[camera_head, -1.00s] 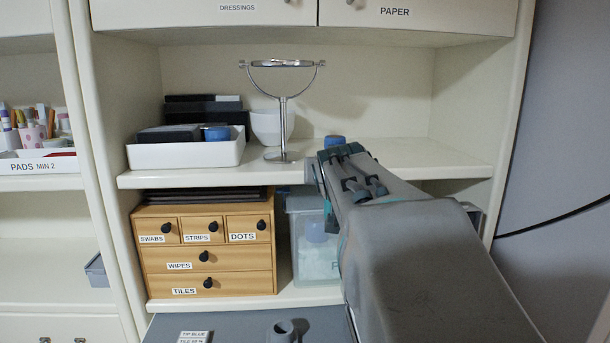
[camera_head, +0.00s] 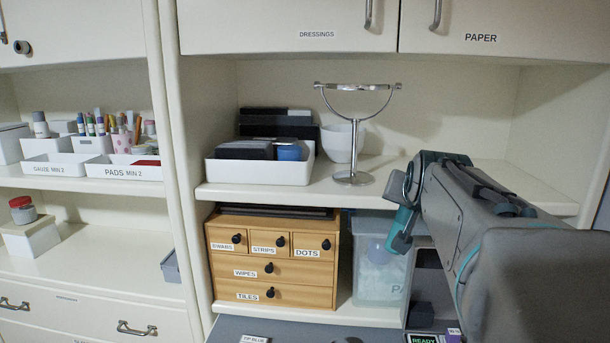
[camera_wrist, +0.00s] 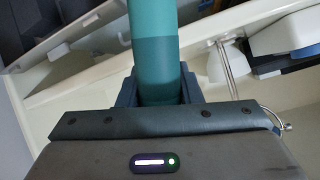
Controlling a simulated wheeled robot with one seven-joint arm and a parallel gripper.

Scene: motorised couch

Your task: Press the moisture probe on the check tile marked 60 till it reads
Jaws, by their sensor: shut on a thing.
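In the wrist view my gripper (camera_wrist: 158,92) is shut on a thick teal cylinder (camera_wrist: 155,45), which appears to be the moisture probe's handle. Its far end runs out of the picture, so its tip is not seen. In the head view my arm comes in from the right, in front of the shelf unit, and the jaws are hard to make out. A small dark screen reading READY (camera_head: 423,339) shows at the bottom edge. No tile marked 60 is visible. A wooden drawer labelled TILES (camera_head: 247,296) is closed.
A grey top (camera_head: 295,328) with a TIP BLUE label (camera_head: 254,339) lies at the bottom edge. Shelves with supplies stand at the left.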

